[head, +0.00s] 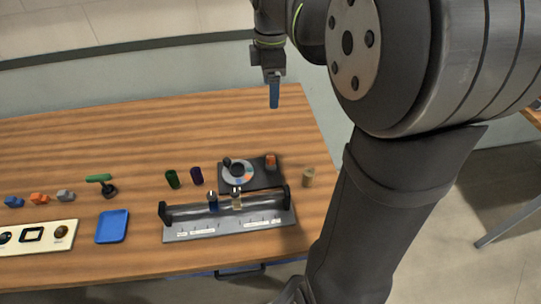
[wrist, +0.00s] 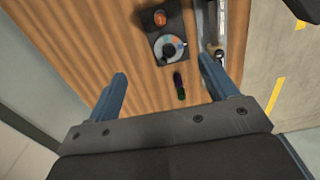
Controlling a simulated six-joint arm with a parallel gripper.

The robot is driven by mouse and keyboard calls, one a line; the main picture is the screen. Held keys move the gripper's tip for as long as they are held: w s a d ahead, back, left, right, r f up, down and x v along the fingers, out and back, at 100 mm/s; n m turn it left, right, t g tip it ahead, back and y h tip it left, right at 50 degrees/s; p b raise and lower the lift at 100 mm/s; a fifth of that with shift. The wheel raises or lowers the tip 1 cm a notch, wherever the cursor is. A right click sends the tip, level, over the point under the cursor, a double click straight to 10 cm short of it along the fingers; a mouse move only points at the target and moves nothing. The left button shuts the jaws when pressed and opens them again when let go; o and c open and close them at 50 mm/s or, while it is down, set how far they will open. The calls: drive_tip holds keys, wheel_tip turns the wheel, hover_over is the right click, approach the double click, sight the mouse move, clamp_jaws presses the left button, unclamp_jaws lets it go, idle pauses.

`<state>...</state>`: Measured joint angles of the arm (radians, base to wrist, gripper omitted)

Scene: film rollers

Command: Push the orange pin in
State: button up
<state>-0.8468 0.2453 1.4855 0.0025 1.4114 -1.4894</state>
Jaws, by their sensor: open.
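The orange pin (head: 271,161) stands up from the right part of a dark panel (head: 262,182) that also carries a round dial (head: 237,172). In the wrist view, the orange pin (wrist: 160,18) shows near the top edge, above the dial (wrist: 170,47). How deep the pin sits cannot be told. My gripper (head: 274,104) is above the back of the table, well behind and above the panel, its fingers pointing down. In the wrist view, my gripper (wrist: 162,68) has its two blue fingers spread wide with nothing between them, apart from the pin.
A grey rail fixture (head: 185,234) with a blue and a tan upright piece stands in front of the panel. Green (head: 172,179) and purple (head: 196,176) cylinders stand left, a tan cylinder (head: 308,178) right. A blue tray (head: 112,227) lies farther left. The table's back is clear.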

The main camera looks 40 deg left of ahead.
wheel_tip(320, 180, down, 6)
drive_tip(key=m, duration=0.7)
drive_tip(key=c, duration=0.6)
drive_tip(key=shift+o, duration=0.2)
drive_tip(key=m, duration=0.2)
approach(270, 157)
wheel_tip(270, 157, down, 9)
drive_tip(key=shift+r, duration=0.15)
